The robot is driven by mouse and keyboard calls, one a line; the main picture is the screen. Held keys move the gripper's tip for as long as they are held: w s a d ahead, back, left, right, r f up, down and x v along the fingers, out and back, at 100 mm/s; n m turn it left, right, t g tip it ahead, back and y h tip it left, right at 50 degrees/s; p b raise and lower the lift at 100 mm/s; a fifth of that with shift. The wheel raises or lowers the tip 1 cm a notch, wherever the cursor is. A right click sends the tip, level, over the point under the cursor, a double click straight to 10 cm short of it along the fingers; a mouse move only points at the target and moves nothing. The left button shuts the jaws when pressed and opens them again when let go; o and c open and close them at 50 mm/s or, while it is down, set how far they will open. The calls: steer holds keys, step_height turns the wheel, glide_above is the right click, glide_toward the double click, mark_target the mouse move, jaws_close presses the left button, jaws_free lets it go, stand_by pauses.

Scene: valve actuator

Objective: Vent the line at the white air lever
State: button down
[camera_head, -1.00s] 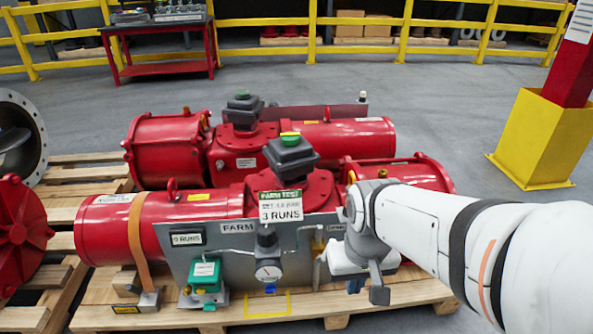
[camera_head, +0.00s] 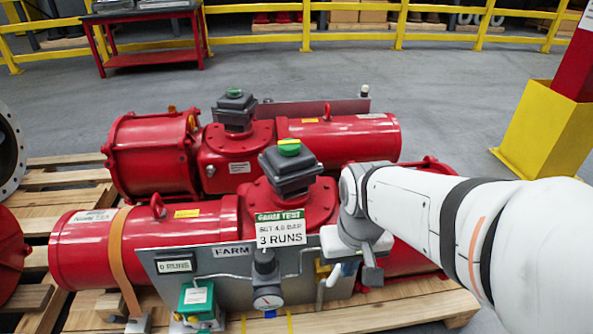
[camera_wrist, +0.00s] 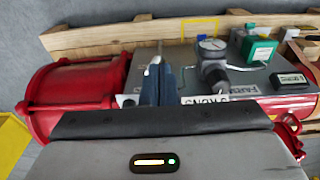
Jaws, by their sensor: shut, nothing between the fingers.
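My gripper (camera_wrist: 157,72) shows in the wrist view as two blue-grey fingers, shut and empty, in front of the grey panel (camera_wrist: 190,60). A pale strip shows at the fingertips; I cannot tell whether it is the white air lever. In the head view my gripper (camera_head: 334,272) is at the right end of the grey panel (camera_head: 225,285), and my wrist hides that end. The lever cannot be clearly made out there. A round gauge (camera_head: 267,300) sits on the panel left of my gripper; it also shows in the wrist view (camera_wrist: 212,45).
The red actuator (camera_head: 90,245) stands behind the panel, with a second one (camera_head: 150,160) beyond. A green box (camera_head: 198,297) is at the panel's left. A sign (camera_head: 281,229) rises above the gauge. The wooden pallet (camera_head: 420,305) is bare at front right. A yellow post base (camera_head: 540,130) stands right.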

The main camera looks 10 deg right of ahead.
steer(key=m+g+h+b, duration=0.2)
steer(key=h+b, duration=0.1)
glide_toward(332, 277)
steer(key=b+x, duration=0.2)
steer(key=w+b+x, duration=0.1)
steer(key=b+x, duration=0.1)
steer(key=x, duration=0.1)
steer(key=shift+w+a+f+b, duration=0.1)
steer(key=shift+f+b, duration=0.25)
steer(key=shift+f, duration=0.05)
steer(key=shift+r, duration=0.1)
